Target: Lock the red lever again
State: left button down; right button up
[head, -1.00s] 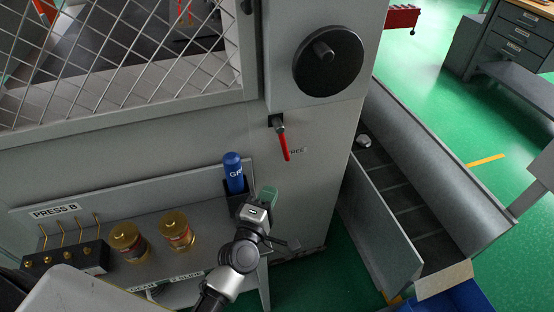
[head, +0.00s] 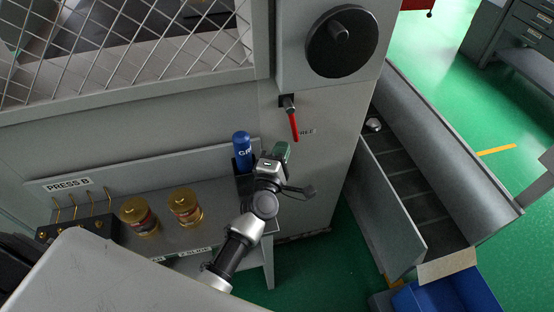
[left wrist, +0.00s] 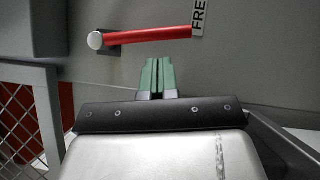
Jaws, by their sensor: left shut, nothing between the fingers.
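The red lever (head: 294,125) hangs from a dark pivot on the grey machine panel, pointing down and slightly right. In the left wrist view the red lever (left wrist: 150,36) lies across the top, its right end beside a label (left wrist: 199,18) reading "FREE". My left gripper (head: 281,152) is below the lever in the head view, with green fingers. In the left wrist view the left gripper's fingertips (left wrist: 157,62) are together, empty, and appear just short of the lever. I cannot tell the exact gap. My right gripper is not in view.
A black hand wheel (head: 341,41) sits above the lever. A blue can (head: 242,150) stands left of my gripper on the shelf, with brass canisters (head: 185,207) further left. A grey chute (head: 440,160) runs along the right, with a blue bin (head: 450,294) below.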

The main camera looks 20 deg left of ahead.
aim_at(292, 122)
pick_arm(q)
jog(key=w, duration=0.3)
jog(key=shift+w+r, duration=0.2)
jog(key=shift+w, duration=0.15)
